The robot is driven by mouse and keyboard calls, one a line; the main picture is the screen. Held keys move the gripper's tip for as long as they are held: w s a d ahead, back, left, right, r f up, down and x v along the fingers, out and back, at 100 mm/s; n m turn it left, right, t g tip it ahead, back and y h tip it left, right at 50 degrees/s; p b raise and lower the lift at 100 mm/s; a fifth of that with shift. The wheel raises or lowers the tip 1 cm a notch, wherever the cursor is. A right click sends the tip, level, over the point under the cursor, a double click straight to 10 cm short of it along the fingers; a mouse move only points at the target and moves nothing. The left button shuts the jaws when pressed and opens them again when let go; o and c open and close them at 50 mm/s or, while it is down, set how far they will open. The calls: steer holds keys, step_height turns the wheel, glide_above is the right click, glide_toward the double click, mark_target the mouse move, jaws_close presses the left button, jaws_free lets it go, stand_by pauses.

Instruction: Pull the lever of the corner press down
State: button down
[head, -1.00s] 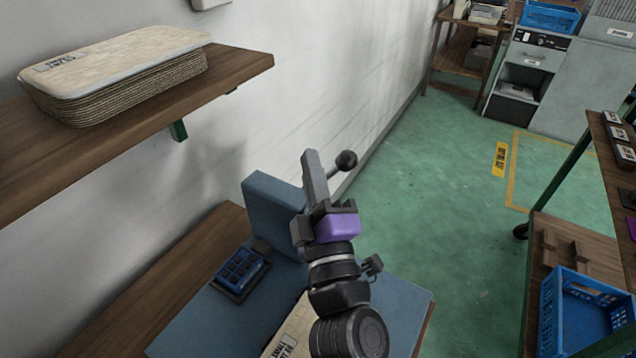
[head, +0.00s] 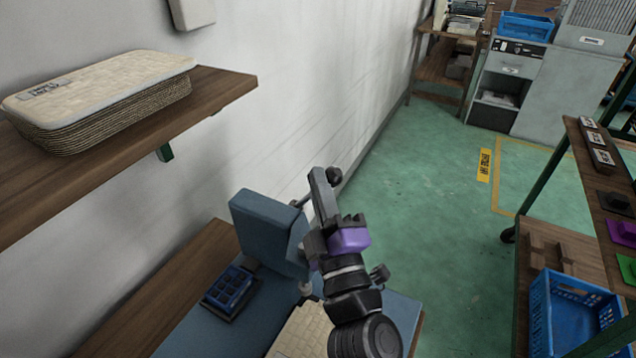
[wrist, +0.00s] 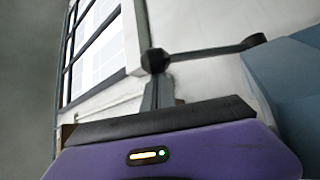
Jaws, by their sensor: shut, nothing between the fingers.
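The corner press (head: 268,228) is a blue-grey block above a blue-grey base, beside the wall. In the wrist view the knob (wrist: 155,61) appears just beyond my fingertips (wrist: 157,82), with the rod running right to the press (wrist: 290,80). I cannot tell whether they touch.
A small blue compartment tray (head: 231,290) sits on the press base. A rack with a blue crate (head: 580,310) stands right. The green floor (head: 430,180) between is clear.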

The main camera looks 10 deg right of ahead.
steer(key=shift+d+f, duration=0.1)
steer(key=shift+f, duration=0.05)
steer(key=s+d+f+m+t+h+b, duration=0.1)
steer(key=s+d+f+b, duration=0.3)
steer(key=f+b, duration=0.5)
steer(key=shift+d+f+m+b, duration=0.15)
steer(key=shift+d+m+b, duration=0.4)
steer(key=shift+b, duration=2.2)
steer(key=shift+d, duration=0.15)
steer(key=shift+f, duration=0.1)
steer(key=b+v, duration=0.3)
steer(key=v, duration=0.4)
steer(key=shift+s+b, duration=0.35)
steer(key=shift+f, duration=0.1)
